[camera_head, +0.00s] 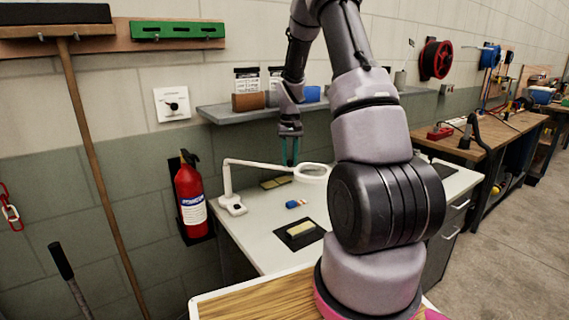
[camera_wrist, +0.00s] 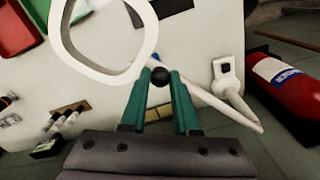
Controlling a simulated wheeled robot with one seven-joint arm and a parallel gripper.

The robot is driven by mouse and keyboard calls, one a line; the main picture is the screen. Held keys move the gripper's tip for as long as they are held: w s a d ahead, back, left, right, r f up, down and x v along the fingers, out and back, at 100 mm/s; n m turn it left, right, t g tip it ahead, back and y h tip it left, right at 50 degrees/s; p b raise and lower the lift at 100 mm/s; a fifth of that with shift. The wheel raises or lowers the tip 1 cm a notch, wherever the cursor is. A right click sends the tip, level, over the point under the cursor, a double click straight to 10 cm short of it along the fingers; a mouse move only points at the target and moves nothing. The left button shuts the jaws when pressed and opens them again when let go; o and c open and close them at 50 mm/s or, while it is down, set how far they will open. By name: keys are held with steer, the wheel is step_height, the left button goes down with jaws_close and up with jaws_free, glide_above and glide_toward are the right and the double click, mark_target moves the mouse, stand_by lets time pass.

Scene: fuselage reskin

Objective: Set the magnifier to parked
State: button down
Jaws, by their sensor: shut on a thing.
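The magnifier has a white ring head (camera_head: 312,173) on a jointed white arm over the white desk, with its base (camera_head: 233,205) at the desk's left side. In the wrist view the ring (camera_wrist: 107,75) is at upper left, and the base (camera_wrist: 226,75) is at right. My gripper (camera_head: 291,163) points down beside the ring, on its left in the head view. In the wrist view its teal fingers (camera_wrist: 160,80) are shut on a small black ball knob (camera_wrist: 160,77) next to the ring. How the knob joins the magnifier is partly hidden.
A red fire extinguisher (camera_head: 190,195) hangs on the wall left of the desk. A grey shelf (camera_head: 225,113) with jars runs above it. A black mat (camera_head: 318,238) with a pale block and a small blue-and-red item (camera_head: 296,204) lie on the desk (camera_head: 265,235).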

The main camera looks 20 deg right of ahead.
steer(key=shift+w+d, duration=0.1)
steer(key=shift+w, duration=0.1)
steer(key=c, duration=0.7)
jaws_free()
steer(key=shift+o, duration=0.2)
steer(key=shift+s, duration=0.1)
steer(key=shift+r, duration=0.1)
step_height(320, 180, up, 11)
